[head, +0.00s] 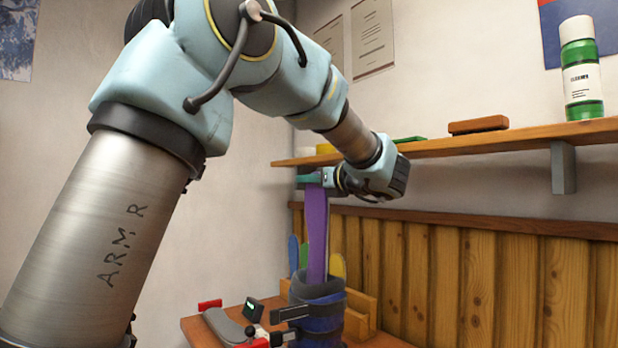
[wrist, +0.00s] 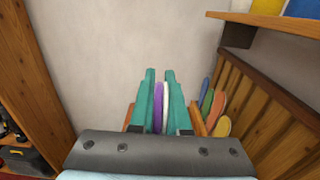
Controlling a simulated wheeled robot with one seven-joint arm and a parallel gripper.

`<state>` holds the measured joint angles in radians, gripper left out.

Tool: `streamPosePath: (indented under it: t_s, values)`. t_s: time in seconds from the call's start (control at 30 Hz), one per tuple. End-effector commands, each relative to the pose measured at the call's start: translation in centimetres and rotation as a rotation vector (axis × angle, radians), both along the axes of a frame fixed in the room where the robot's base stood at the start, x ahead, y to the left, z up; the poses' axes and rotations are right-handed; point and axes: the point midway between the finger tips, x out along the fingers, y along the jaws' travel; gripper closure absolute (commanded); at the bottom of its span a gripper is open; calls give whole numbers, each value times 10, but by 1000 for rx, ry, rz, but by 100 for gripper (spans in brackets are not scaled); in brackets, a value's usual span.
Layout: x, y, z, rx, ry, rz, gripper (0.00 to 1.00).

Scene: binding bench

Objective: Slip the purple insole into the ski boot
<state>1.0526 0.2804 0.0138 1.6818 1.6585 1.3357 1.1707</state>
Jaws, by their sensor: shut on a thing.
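The purple insole (head: 317,235) hangs nearly upright from my gripper (head: 312,180), which is shut on its upper end. In the wrist view the purple insole (wrist: 158,107) shows edge-on, with a pale strip beside it, between the teal fingers of my gripper (wrist: 160,100). The ski boot (head: 318,309) is dark blue-grey with buckles and stands upright on the bench, directly below the gripper. The insole's lower end is at the boot's top opening. I cannot tell how far inside it reaches. The boot is not clearly visible in the wrist view.
Several coloured insoles (wrist: 214,107) stand in a wooden rack (head: 361,305) just behind the boot. A clamp-like device with a grey pad (head: 226,326) lies left of the boot on the bench. A wall shelf (head: 480,142) with a green bottle (head: 582,75) runs behind my gripper.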

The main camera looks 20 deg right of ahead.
Motion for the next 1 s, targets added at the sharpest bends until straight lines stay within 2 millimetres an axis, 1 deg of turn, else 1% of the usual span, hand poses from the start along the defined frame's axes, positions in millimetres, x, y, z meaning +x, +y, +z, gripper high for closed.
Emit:
streamPosePath:
  t_s: [0.03,1.0]
  values:
    - [0,0,-7,1,0,0,100]
    - [0,0,-80,0,-1,-1,100]
